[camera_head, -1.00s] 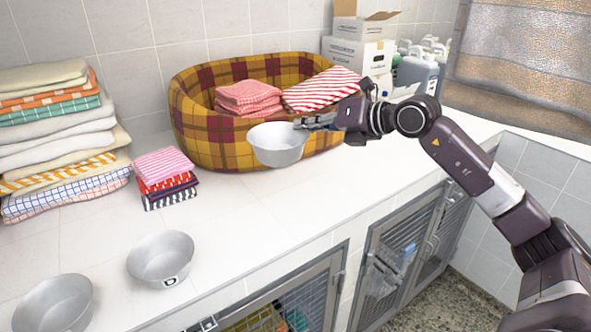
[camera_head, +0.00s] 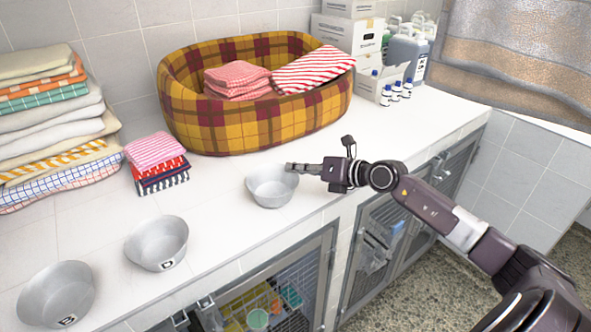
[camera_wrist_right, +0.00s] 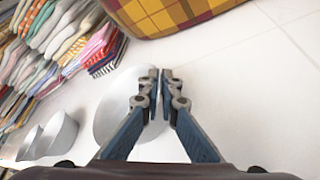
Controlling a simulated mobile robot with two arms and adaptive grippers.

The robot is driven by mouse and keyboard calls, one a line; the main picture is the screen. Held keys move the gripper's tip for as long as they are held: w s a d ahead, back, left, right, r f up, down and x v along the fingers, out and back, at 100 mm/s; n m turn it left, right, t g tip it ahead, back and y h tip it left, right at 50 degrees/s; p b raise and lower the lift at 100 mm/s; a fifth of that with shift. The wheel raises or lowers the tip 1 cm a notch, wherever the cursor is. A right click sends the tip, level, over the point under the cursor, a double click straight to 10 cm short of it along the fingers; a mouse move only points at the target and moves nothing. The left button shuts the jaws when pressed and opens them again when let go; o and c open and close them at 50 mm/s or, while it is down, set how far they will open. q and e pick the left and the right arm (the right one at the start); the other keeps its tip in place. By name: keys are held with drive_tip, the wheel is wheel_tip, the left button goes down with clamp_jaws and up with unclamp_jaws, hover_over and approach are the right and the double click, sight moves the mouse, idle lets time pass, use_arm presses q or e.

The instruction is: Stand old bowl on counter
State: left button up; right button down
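A plain grey metal bowl (camera_head: 268,190) is upright at the counter (camera_head: 225,222), in front of the plaid bed. It looks to be on the counter surface or just above it; I cannot tell which. My right gripper (camera_head: 291,167) reaches in from the right, its fingers shut on the bowl's right rim. In the right wrist view, the fingers (camera_wrist_right: 158,75) are close together at the edge of the bowl (camera_wrist_right: 115,105). My left gripper is not in view.
Two more metal bowls stand to the left, one marked D (camera_head: 155,245) and one marked B (camera_head: 52,298). A plaid bed (camera_head: 235,128) holding folded towels is behind. Small folded towels (camera_head: 157,160) and a tall towel stack (camera_head: 50,130) are at left.

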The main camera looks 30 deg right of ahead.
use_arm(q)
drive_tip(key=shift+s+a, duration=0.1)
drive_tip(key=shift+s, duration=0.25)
use_arm(e)
drive_tip(key=shift+f, duration=0.4)
drive_tip(key=c, duration=2.2)
unclamp_jaws()
drive_tip(key=shift+o, duration=0.2)
drive_tip(key=shift+s+d, duration=0.25)
drive_tip(key=shift+s, duration=0.15)
drive_tip(key=b+v, duration=0.1)
drive_tip(key=v, duration=0.4)
drive_tip(key=shift+s, duration=0.15)
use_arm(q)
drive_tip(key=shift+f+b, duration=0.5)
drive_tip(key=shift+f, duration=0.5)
use_arm(e)
drive_tip(key=shift+v, duration=3)
drive_tip(key=shift+r, duration=0.15)
